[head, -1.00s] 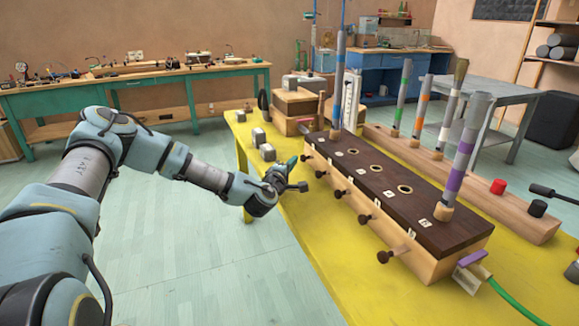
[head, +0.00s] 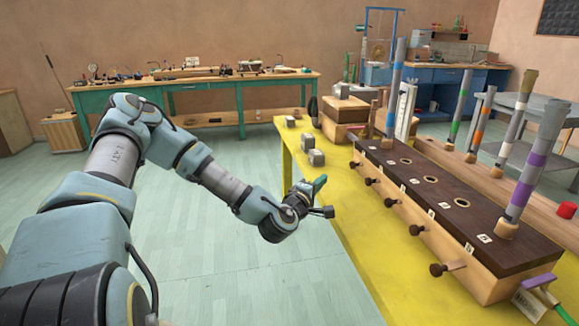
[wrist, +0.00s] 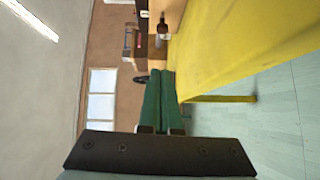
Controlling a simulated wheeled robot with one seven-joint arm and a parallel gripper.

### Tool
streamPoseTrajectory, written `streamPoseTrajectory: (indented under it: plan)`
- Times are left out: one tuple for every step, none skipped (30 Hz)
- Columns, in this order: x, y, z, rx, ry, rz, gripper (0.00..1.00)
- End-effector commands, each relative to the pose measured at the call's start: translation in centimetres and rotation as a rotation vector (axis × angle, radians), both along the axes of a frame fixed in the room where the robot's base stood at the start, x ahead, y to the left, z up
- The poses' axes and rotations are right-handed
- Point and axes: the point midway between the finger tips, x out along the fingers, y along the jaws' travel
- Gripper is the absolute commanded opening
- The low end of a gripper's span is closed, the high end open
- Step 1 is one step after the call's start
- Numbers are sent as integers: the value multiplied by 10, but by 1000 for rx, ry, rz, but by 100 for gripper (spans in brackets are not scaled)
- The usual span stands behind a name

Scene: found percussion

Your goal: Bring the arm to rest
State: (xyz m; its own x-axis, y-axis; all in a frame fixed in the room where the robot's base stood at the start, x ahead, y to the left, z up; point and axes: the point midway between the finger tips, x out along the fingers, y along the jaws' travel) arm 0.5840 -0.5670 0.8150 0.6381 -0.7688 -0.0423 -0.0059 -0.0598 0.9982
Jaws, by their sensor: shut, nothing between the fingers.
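My arm reaches forward from the left in the head view, bent at the elbow. My gripper (head: 321,182) has green fingers, closed together with nothing between them. It appears beside the left edge of the yellow table (head: 345,235) in the head view, apart from the instrument. In the wrist view the green fingers (wrist: 160,76) lie side by side, pointing past the table's edge (wrist: 215,98).
A wooden box with a dark top (head: 430,200), side knobs and upright pipes stands on the yellow table. Grey blocks (head: 316,158) sit near its left edge. A green bench (head: 205,101) stands at the back. Open floor (head: 250,270) lies left of the table.

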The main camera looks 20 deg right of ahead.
Motion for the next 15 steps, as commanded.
streamPoseTrajectory:
  plan:
    - [0,1,0,0,0,0,0]
    - [0,1,0,1,-1,-1,0]
    - [-1,0,0,7,-2,-4,0]
    - [-2,0,0,17,-5,-11,0]
    - [-3,1,0,32,-10,-21,0]
    - [-4,2,-2,65,-19,-40,0]
    - [-6,3,-3,98,-26,-58,0]
    - [-8,4,-5,137,-36,-80,0]
    - [-11,8,-9,198,-51,-111,0]
    - [-13,12,-12,248,-61,-136,0]
    - [-15,16,-15,301,-72,-163,0]
    - [-17,24,-20,375,-82,-196,0]
    - [-18,32,-23,431,-90,-220,0]
    - [-19,39,-26,488,-96,-244,0]
    - [-20,52,-30,566,-104,-273,0]
